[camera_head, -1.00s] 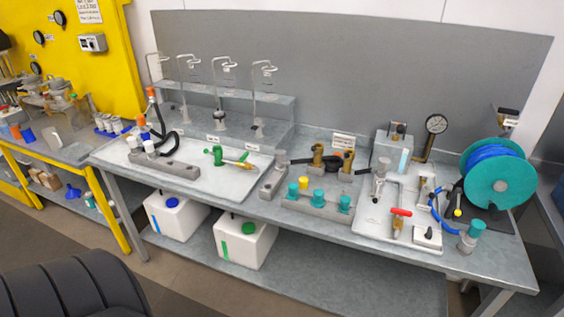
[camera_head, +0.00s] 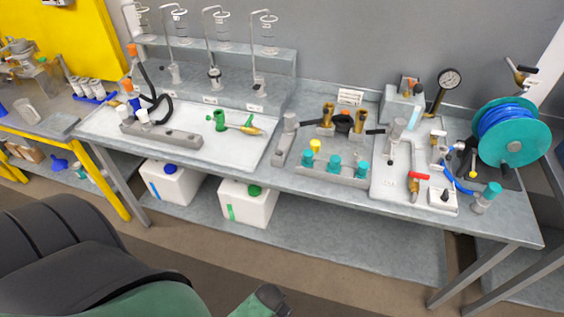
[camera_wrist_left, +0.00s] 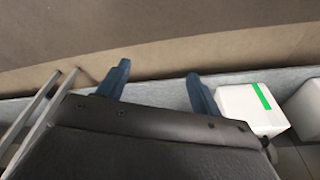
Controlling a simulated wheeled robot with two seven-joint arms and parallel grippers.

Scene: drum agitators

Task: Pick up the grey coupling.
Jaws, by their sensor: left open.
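A grey cylindrical piece (camera_head: 290,122) stands in a narrow grey holder (camera_head: 284,150) at the middle of the bench in the head view. Another grey cylinder (camera_head: 397,128) stands on the white tray at the right. I cannot tell for certain which is the grey coupling. My left gripper (camera_wrist_left: 158,82) shows in the left wrist view with its two blue fingers apart and nothing between them. It is over the floor in front of the bench's lower shelf, away from these pieces. My right gripper is not in view.
A grey rack (camera_head: 350,178) holds teal pieces and a yellow one. The right-hand white tray (camera_head: 380,190) carries a red-handled valve (camera_head: 418,176). A teal hose reel (camera_head: 514,145) stands at the far right. White canisters (camera_head: 247,207) sit on the lower shelf (camera_head: 350,230).

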